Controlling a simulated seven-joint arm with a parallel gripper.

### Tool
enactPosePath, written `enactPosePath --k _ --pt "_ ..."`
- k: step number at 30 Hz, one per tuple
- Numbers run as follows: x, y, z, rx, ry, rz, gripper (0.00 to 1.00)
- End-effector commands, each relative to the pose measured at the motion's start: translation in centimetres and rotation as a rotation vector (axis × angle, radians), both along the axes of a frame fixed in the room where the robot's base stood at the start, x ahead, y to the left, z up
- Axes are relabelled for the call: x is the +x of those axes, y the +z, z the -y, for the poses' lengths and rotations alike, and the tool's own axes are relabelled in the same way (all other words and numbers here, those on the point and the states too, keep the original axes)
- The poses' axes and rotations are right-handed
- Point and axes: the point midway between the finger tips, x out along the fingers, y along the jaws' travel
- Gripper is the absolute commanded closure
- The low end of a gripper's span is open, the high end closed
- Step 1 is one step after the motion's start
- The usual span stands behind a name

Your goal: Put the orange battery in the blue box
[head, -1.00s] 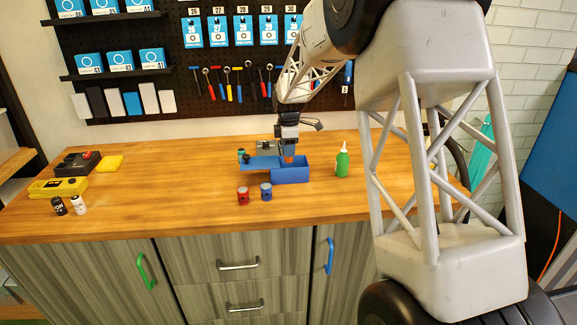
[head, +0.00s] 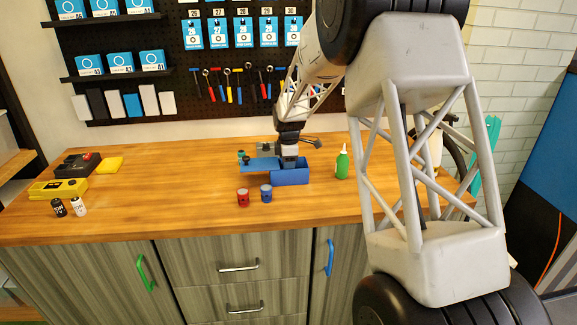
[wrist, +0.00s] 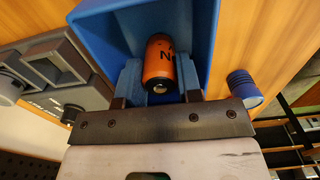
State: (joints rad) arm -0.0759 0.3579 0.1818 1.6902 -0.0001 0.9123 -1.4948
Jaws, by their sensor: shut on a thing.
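The orange battery (wrist: 160,62) is between the two blue fingers of my gripper (wrist: 160,78) in the wrist view. My gripper is shut on it. The blue box (wrist: 203,25) is open around the battery in that view, with its walls on the far side and both sides. In the head view, my gripper (head: 289,160) points down into the blue box (head: 291,178), and the battery is hidden behind the box's front wall. Whether the battery touches the box floor cannot be told.
A green bottle (head: 342,162) stands to the right. Black (head: 59,207) and white (head: 78,206) batteries and a yellow device (head: 58,188) are at the far left.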

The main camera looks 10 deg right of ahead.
Motion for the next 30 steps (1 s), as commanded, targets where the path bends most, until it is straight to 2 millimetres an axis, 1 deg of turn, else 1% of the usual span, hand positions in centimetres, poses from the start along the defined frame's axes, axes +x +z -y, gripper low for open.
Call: enactPosePath --k 15,16,17,18,25,30 --pt "0.02 -0.64 0.00 0.000 0.000 0.001 0.92" --pt "0.02 -0.60 0.00 0.000 0.000 0.001 0.63" --pt "0.02 -0.60 0.00 0.000 0.000 0.001 0.58" --pt "0.02 -0.60 0.00 0.000 0.000 0.001 0.57" --pt "0.02 -0.60 0.00 0.000 0.000 0.001 0.57" --pt "0.03 -0.24 0.00 0.000 0.000 0.001 0.57"
